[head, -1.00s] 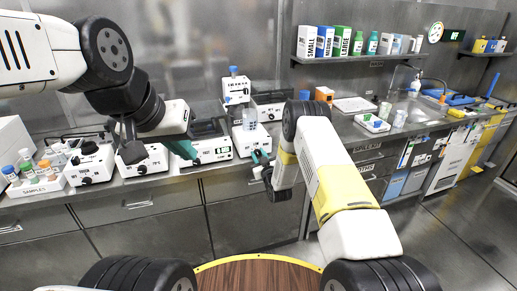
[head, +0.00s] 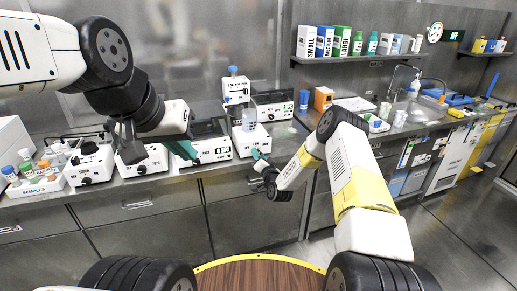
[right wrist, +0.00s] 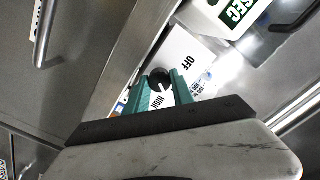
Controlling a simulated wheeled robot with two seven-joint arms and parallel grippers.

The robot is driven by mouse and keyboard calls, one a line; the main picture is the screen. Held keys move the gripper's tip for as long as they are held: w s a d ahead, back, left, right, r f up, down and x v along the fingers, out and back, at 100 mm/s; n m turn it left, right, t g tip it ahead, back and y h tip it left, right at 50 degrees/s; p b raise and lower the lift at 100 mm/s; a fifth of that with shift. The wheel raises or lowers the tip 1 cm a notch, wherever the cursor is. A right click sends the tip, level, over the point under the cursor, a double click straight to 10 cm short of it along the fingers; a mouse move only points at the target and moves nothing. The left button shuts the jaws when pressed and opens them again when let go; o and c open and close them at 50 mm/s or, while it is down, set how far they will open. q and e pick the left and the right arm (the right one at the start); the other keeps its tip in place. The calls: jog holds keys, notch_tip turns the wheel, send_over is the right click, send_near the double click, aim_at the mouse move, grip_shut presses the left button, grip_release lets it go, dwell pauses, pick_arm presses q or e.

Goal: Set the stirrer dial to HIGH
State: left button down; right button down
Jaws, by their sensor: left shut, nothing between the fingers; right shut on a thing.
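The stirrer (head: 251,139) is a white box on the bench with a beaker (head: 249,119) on top. Its front panel shows in the right wrist view, with an OFF label (right wrist: 187,63) and a HIGH label (right wrist: 158,101). The round black dial (right wrist: 159,76) sits between the teal fingers of my right gripper (right wrist: 160,86), which is shut on it. A white mark shows near the dial's edge; its exact direction is hard to tell. In the head view my right gripper (head: 258,155) is at the stirrer's front. My left gripper (head: 188,150) is shut and empty, further left.
A white device with a display (head: 209,143) stands left of the stirrer, close to my left gripper. More white devices and a samples rack (head: 37,184) line the bench to the left. Drawers (head: 140,217) lie below the bench edge.

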jog(key=m, duration=0.5)
jog(key=shift+m, duration=0.3)
jog(key=shift+f, duration=0.1)
dwell(0.3)
jog(key=c, duration=1.4)
grip_release()
jog(key=shift+o, duration=0.2)
jog(key=v, duration=0.8)
jog(key=shift+w, duration=0.1)
